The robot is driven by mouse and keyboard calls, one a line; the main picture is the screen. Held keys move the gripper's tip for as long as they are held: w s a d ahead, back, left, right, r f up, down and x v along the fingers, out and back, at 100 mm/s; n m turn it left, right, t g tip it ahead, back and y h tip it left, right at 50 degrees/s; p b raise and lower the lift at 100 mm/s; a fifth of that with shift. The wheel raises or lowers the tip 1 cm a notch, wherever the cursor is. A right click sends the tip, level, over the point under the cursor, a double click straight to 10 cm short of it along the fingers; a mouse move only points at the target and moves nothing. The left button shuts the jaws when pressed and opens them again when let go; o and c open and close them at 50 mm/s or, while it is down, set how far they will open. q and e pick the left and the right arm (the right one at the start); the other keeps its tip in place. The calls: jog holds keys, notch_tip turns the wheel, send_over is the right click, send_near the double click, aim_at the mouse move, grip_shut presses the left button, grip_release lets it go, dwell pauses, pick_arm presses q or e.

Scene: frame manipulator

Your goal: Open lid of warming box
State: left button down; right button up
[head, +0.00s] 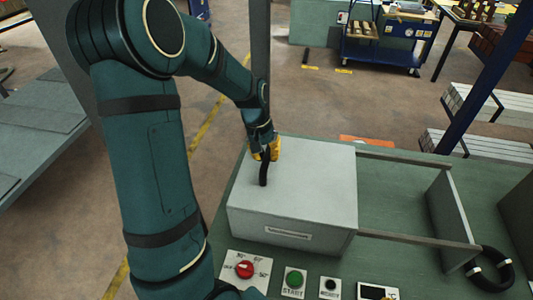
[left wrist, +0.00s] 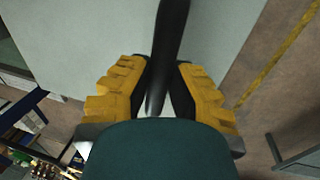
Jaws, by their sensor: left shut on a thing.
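The warming box (head: 292,215) is a pale grey box on the green bench, with a slot-like plate on its front face. Its flat lid (head: 315,170) looks closed. A black bar handle (head: 263,172) stands on the left part of the lid. My left gripper (head: 265,153), with yellow fingers, is shut on this handle. In the left wrist view the handle (left wrist: 172,35) runs between the two yellow fingers of the left gripper (left wrist: 162,80), over the grey lid (left wrist: 90,40). The fingers hide part of the handle.
A red knob (head: 245,269), a green start button (head: 294,279) and a black button (head: 330,286) sit in front of the box. A rail frame (head: 450,205) with a black curved handle (head: 490,270) extends to the right. A blue cart (head: 390,45) stands far behind.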

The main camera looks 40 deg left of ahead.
pick_arm(q)
jog(key=w+d, duration=0.3)
jog(key=d, duration=0.4)
jog(key=w+d+p, duration=0.1)
jog(key=w+d, duration=0.3)
jog(key=d, duration=0.3)
jog(key=w+d, duration=0.4)
jog(key=d, duration=0.3)
jog(key=shift+w+d+f+p, duration=0.15)
jog(key=shift+w+f+p, duration=0.05)
jog(key=shift+p, duration=0.2)
pick_arm(e)
jog(key=shift+r, duration=0.95)
pick_arm(q)
jog(key=c, duration=0.8)
grip_release()
jog(key=shift+c, duration=0.2)
jog(key=shift+w, duration=0.1)
jog(key=shift+r, duration=0.1)
jog(key=shift+r, duration=0.45)
jog(key=v, duration=1.1)
